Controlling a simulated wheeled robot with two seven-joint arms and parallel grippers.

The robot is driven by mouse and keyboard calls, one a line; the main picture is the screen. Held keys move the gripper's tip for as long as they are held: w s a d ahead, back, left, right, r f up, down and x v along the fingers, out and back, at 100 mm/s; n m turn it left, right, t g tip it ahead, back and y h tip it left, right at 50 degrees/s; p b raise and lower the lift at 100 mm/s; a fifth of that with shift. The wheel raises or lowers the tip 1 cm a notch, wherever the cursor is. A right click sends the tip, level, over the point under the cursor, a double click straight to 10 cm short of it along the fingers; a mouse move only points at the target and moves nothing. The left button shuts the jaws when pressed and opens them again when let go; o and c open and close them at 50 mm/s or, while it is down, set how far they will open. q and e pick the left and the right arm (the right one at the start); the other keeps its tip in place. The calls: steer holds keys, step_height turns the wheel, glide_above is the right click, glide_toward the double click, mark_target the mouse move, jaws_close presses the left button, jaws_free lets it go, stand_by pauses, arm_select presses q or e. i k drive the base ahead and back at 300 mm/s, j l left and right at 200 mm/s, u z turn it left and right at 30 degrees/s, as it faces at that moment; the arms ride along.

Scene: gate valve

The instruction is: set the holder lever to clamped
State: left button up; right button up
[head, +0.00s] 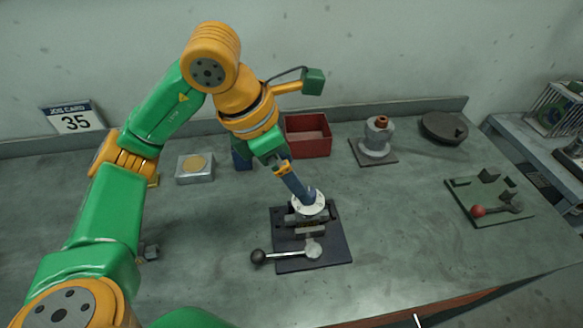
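The holder is a dark base plate (340,249) with a small clamp block, in the middle of the table in the head view. A white round flange (309,204) sits on top of the block. The holder lever (285,254) has a metal rod with a black ball at its left end and a round pivot at its right, lying roughly across the plate's front. My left gripper (298,188) reaches down to the flange from behind, at a blue slanted part; its fingers are too small and hidden to tell open from shut. It is apart from the lever. My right gripper is not in view.
A second green plate (513,214) with a red-knobbed lever (479,211) lies at right. A red bin (309,143), a grey fitting (376,138), a dark disc (443,127) and a metal block (195,168) stand behind. The table front right of the holder is clear.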

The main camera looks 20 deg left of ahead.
mark_target(312, 250)
steer(key=k, duration=1.5)
